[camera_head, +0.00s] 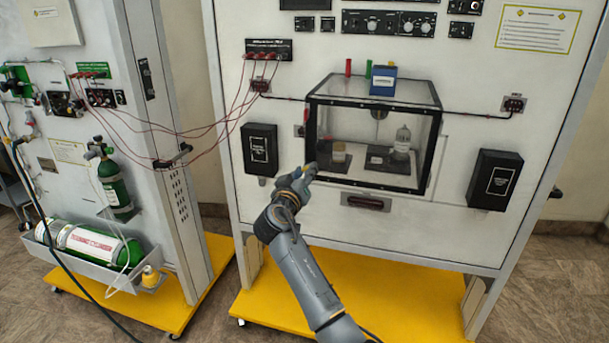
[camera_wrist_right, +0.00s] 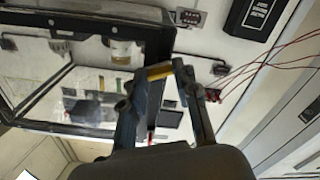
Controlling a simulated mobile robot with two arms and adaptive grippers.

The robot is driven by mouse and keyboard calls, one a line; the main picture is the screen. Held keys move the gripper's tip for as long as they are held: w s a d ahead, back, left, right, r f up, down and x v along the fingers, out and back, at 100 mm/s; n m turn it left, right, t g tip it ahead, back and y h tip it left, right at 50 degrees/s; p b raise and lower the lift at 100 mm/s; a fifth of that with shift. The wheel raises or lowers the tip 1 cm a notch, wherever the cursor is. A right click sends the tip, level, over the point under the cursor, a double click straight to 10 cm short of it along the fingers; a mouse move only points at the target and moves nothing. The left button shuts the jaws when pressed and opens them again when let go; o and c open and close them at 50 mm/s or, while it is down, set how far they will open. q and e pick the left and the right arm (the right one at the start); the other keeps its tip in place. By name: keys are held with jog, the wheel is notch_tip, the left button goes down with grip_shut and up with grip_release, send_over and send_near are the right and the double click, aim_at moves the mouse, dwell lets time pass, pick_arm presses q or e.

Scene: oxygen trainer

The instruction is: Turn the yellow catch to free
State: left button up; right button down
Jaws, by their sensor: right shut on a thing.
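The yellow catch (camera_head: 306,168) shows as a small spot of yellow at the left lower front edge of the clear, black-framed chamber (camera_head: 427,155). My right gripper (camera_head: 309,173) is at that edge, shut on the catch. In the right wrist view the yellow catch (camera_wrist_right: 159,72) lies as a short bar between the two fingertips of my right gripper (camera_wrist_right: 163,76). The fingers hide part of it, and I cannot tell which way it is turned relative to the chamber. My left gripper is not in view.
Inside the chamber stand a bottle (camera_head: 402,140) and a small jar (camera_head: 339,152). Black boxes (camera_head: 259,150) (camera_head: 495,180) flank it on the panel. Thin red cables (camera_head: 180,133) run to the left panel, which holds green cylinders (camera_head: 115,185). A yellow base (camera_head: 345,300) lies below.

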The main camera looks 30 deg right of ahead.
jog(key=n, duration=0.2)
jog(key=shift+r+n, duration=0.1)
jog(key=shift+n, duration=0.3)
jog(key=n+p, duration=0.1)
jog(key=n, duration=0.1)
jog(key=shift+n, duration=0.4)
jog(key=n+p, duration=0.2)
jog(key=n, duration=0.3)
jog(key=shift+w+p, duration=0.1)
jog(key=shift+p, duration=0.2)
jog(key=shift+a+n+p, duration=0.1)
jog(key=shift+n+p, duration=0.35)
jog(key=shift+n, duration=0.55)
jog(key=c, duration=1)
grip_release()
jog(key=shift+a, duration=0.1)
